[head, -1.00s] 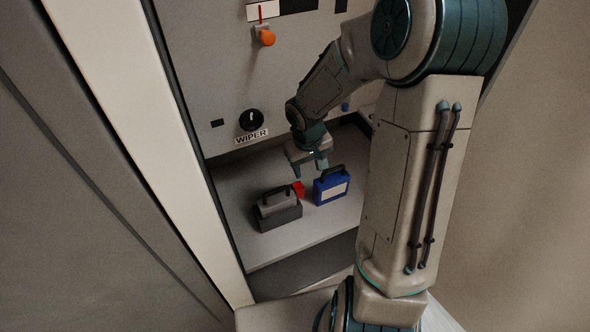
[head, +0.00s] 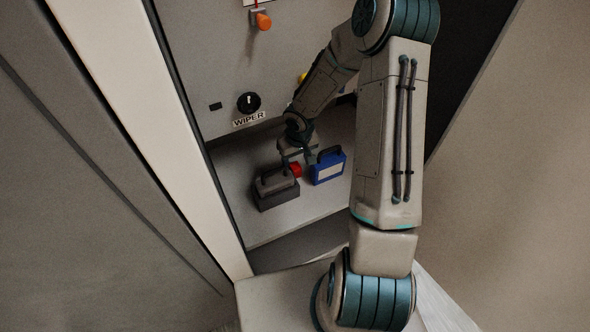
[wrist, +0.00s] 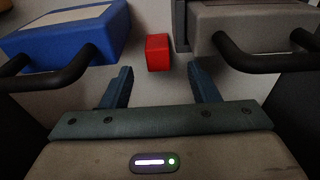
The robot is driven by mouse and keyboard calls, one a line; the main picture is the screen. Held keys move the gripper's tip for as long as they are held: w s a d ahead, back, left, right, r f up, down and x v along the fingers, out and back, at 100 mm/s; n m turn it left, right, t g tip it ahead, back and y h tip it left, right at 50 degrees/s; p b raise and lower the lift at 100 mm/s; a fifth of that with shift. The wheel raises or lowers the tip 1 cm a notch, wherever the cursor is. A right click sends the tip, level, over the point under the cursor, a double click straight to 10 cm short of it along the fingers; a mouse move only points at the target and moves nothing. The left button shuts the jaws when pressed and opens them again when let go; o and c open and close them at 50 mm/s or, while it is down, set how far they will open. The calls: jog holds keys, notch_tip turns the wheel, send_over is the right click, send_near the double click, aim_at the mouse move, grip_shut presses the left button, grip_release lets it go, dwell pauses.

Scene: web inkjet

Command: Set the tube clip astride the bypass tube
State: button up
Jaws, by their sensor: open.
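A small red block (head: 296,170), which looks like the tube clip, sits on the pale shelf between a blue case and a grey case. In the wrist view the red block (wrist: 158,52) lies just beyond my fingertips, roughly centred between them. My gripper (head: 297,160) is open and empty, above and close to the block. Both fingers of my gripper (wrist: 163,80) show apart in the wrist view, with nothing between them. I cannot make out the bypass tube in either view.
The blue case (head: 328,167) stands close right of the block; the grey case (head: 277,190) stands close left. Both have raised black handles near my fingers. The panel behind carries a black knob (head: 248,102), a WIPER label (head: 250,120) and an orange-tipped lever (head: 262,21). The shelf front (head: 290,218) is clear.

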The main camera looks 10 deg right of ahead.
aim_at(296, 166)
jog(key=shift+w+f+p, duration=0.2)
jog(key=shift+w+f, duration=0.05)
jog(key=shift+f, duration=1)
jog(key=shift+w+f+p, duration=0.15)
jog(key=shift+w+f, duration=0.1)
jog(key=shift+f, duration=1)
jog(key=c, duration=1.1)
jog(key=shift+r, duration=0.1)
jog(key=shift+c, duration=0.2)
